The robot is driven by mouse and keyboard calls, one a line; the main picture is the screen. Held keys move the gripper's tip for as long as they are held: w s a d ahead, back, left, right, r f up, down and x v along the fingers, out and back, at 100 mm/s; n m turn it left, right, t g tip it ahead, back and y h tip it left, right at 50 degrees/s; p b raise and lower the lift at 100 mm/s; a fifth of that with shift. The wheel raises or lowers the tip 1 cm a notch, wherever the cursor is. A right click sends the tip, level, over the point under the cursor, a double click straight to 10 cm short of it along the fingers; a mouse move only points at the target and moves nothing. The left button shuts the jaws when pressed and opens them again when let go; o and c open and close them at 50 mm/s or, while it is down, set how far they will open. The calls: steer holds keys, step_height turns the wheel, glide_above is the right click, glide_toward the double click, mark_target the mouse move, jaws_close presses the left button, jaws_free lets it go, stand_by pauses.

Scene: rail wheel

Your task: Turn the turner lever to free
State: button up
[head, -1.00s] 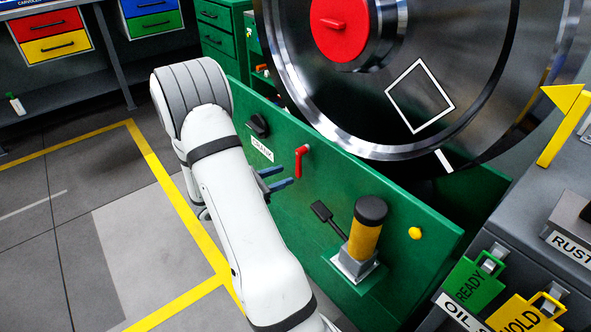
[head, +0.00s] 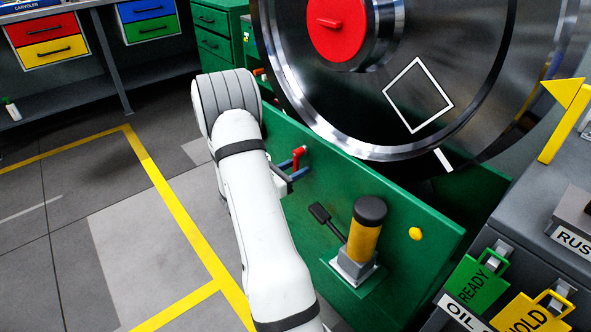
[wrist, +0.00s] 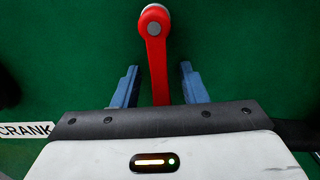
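The red lever (head: 298,157) sits on the front of the green panel (head: 410,222) below the big wheel. In the wrist view the red lever (wrist: 156,50) hangs down from its round grey-capped pivot at the top. My gripper (wrist: 158,82) is open, with one blue finger on each side of the lever arm and a visible gap on both sides. In the head view my gripper (head: 293,172) is at the lever, partly hidden by my white arm. The lower end of the lever is hidden behind the gripper body in the wrist view.
A label reading CRANK (wrist: 26,130) is on the panel at left. A yellow cylinder with a black cap (head: 364,235) and a black pedal-like lever (head: 326,218) stand to the right. The steel wheel (head: 400,80) is above. Green READY (head: 470,288) and yellow HOLD tags hang at lower right.

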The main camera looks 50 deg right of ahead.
steer(key=shift+c, duration=0.6)
jaws_close()
steer(key=shift+a, duration=0.15)
steer(key=shift+w, duration=0.1)
